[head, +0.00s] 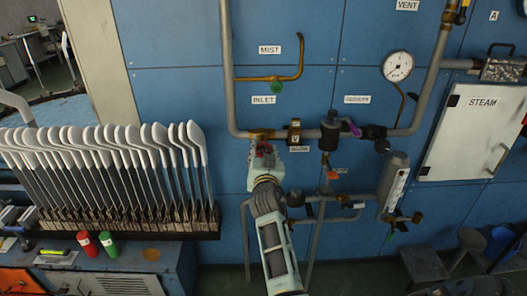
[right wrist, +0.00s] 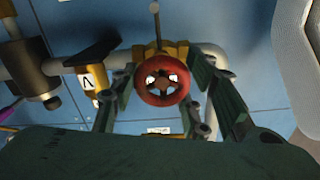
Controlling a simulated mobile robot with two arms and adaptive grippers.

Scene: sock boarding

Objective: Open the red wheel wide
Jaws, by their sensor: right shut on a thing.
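The red wheel (right wrist: 163,94) is a small round handwheel on a brass valve, facing the camera in the right wrist view. In the head view the red wheel (head: 264,149) shows only in part, under the INLET label. My right gripper (right wrist: 164,76) has one finger on each side of the wheel and is shut on its rim. In the head view my right gripper (head: 265,155) reaches up from below and hides much of the wheel and valve. My left gripper is not in view.
A grey pipe (head: 228,70) runs down to the valve. A black valve body (head: 330,131) and a pressure gauge (head: 397,66) sit to the right. A rack of white sock boards (head: 110,140) stands to the left. A STEAM cabinet (head: 470,130) is at the far right.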

